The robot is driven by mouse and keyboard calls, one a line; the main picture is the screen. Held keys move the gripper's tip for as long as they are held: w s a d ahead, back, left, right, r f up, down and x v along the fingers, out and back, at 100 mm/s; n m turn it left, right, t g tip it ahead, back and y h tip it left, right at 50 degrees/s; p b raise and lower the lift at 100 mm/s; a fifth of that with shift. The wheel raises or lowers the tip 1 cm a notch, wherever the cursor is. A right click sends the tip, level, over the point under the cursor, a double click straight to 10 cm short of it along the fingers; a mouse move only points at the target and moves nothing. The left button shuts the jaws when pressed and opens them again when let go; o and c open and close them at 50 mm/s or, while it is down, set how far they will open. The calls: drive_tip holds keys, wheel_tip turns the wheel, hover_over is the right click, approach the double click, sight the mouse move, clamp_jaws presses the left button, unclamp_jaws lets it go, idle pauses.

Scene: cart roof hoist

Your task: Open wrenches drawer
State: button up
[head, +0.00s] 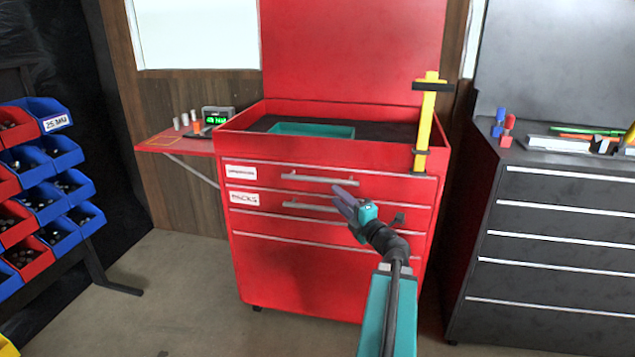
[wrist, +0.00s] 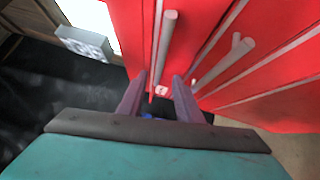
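The red tool cabinet (head: 310,270) stands in the middle of the head view with its drawers shut. The top drawer (head: 262,178) has a white label too small to read surely and a grey bar handle (head: 320,180). The drawer below (head: 270,208) has a label that seems to end in "ACKS" and its own bar handle (head: 310,207). My gripper (head: 342,197) is in front of these two drawers, near the right ends of the handles. In the wrist view its purple fingers (wrist: 158,88) are apart and empty, with one bar handle (wrist: 167,45) ahead of the gap and another (wrist: 228,62) to the right.
A yellow post (head: 426,125) stands at the cabinet's right front corner. A red side shelf (head: 175,142) with a green-lit display (head: 217,117) juts out left. A dark cabinet (head: 550,240) stands right, and blue and red bins (head: 40,200) left.

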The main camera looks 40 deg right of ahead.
sight(319, 181)
drive_tip(key=shift+b+x, duration=0.4)
drive_tip(key=shift+x, duration=5.55)
drive_tip(key=shift+c, duration=0.4)
clamp_jaws()
drive_tip(key=shift+a, duration=0.25)
